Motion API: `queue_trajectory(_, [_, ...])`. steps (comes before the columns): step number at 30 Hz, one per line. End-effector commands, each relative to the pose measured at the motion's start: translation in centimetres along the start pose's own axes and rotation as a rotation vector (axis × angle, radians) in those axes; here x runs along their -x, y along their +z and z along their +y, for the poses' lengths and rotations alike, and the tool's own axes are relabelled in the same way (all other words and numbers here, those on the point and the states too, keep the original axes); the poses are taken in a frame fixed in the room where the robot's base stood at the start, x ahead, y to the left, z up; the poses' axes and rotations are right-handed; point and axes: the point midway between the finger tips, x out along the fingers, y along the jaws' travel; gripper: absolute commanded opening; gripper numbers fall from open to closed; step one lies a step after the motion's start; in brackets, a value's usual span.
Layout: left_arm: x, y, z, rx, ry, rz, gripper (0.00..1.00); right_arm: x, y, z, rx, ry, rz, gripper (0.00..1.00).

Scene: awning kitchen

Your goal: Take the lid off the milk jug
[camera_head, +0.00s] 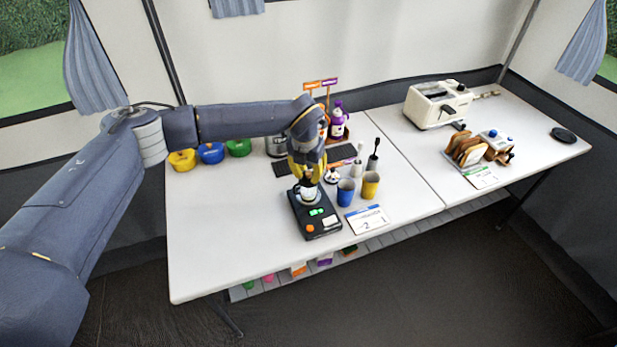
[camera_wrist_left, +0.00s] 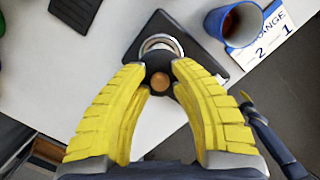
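The milk jug (camera_head: 309,195) is small and pale and stands on a black scale (camera_head: 318,224) with lit green displays. In the left wrist view the jug's shiny rounded metal edge (camera_wrist_left: 161,42) shows just beyond my fingertips. The lid (camera_wrist_left: 160,82) is a dark disc with a brown knob, between the tips of my yellow fingers. My left gripper (camera_head: 308,178) points down over the jug, its fingers closed in on both sides of the lid. Whether the lid still touches the jug is hard to tell.
Coloured bowls (camera_head: 210,153) stand at the back left. A toaster (camera_head: 437,104) and bread rack (camera_head: 473,151) are further right. The table's front left is clear.

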Motion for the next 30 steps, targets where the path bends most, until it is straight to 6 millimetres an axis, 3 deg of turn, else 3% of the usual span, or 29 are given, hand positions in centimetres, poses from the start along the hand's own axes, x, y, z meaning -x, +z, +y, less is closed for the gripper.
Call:
queue_trajectory(6, [0.0, 0.0, 0.0, 0.0, 0.0, 0.0, 0.0, 0.0, 0.0, 0.0, 0.0, 0.0, 0.0, 0.44])
queue_trajectory(23, [0.1, 0.0, 0.0, 0.0, 0.0, 0.0, 0.0, 0.0, 0.0, 0.0, 0.0, 0.0, 0.0, 0.44])
queue_trajectory(30, [1.6, 0.3, 0.1, 0.001, 0.001, -0.001, 0.0, 0.0, 0.0, 0.0, 0.0, 0.0, 0.0, 0.44])
